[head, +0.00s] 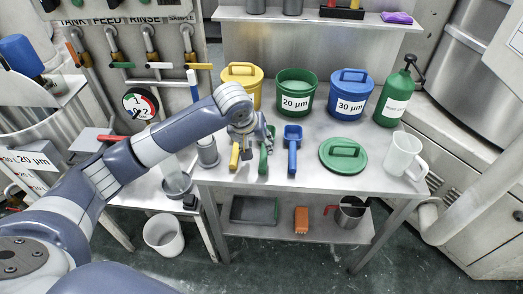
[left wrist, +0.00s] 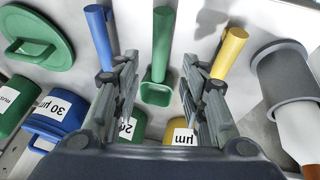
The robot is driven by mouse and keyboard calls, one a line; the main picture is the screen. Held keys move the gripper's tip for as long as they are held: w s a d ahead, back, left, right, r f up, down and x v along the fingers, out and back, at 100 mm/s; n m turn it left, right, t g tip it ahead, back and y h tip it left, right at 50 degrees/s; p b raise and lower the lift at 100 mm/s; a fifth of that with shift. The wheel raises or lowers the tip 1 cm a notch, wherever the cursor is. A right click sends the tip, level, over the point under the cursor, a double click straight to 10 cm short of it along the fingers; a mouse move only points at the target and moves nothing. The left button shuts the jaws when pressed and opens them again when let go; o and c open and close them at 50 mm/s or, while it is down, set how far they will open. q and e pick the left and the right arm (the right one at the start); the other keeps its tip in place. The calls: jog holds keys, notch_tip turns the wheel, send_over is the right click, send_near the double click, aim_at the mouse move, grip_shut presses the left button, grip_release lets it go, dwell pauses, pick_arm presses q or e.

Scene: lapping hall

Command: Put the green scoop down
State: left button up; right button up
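The green scoop (head: 264,163) lies on the steel bench top (head: 315,178), between the yellow scoop (head: 234,158) and the blue scoop (head: 292,152). In the left wrist view the green scoop (left wrist: 161,45) shows between my left gripper's two fingers, with clear gaps on both sides. My left gripper (head: 252,151) is open and empty, just over the scoops; it partly hides the green and yellow ones in the head view. My right gripper is not in view.
Behind stand a yellow bucket (head: 242,76), an open green 20 µm bucket (head: 295,92), a blue 30 µm bucket (head: 350,97) and a green bottle (head: 394,97). A green lid (head: 343,158) and white jug (head: 402,155) stand right. A grey cylinder (head: 208,152) is left.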

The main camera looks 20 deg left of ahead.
pick_arm(q)
jog(key=shift+v, duration=2.65)
